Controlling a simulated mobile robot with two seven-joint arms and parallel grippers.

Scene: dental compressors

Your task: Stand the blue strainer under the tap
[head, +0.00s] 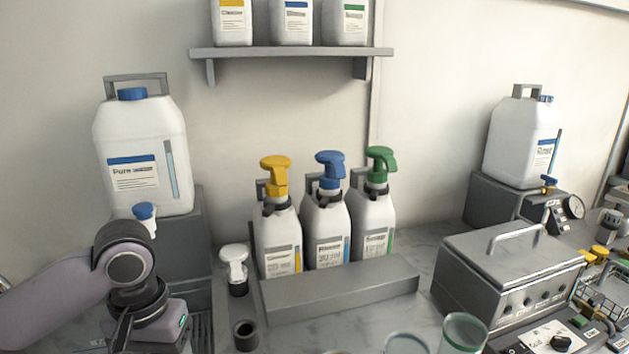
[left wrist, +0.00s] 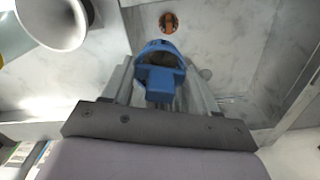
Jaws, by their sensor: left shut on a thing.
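The blue strainer (left wrist: 160,72) is between the two grey fingers of my left gripper (left wrist: 160,80) in the left wrist view, and the gripper is shut on it. In the head view my left wrist is at the lower left, and its fingers and the strainer are hidden. The white tap with a blue knob (head: 144,215) sits low on the front of the large white jug (head: 108,130), just above my left wrist in the picture. I cannot tell whether the strainer is beneath it. My right gripper is not in view.
A white round-mouthed thing (left wrist: 55,22) is close to the gripper's upper left in the left wrist view. Pump bottles (head: 325,228) stand behind a grey ledge (head: 340,290). A grey lidded box (head: 508,270) is at the right.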

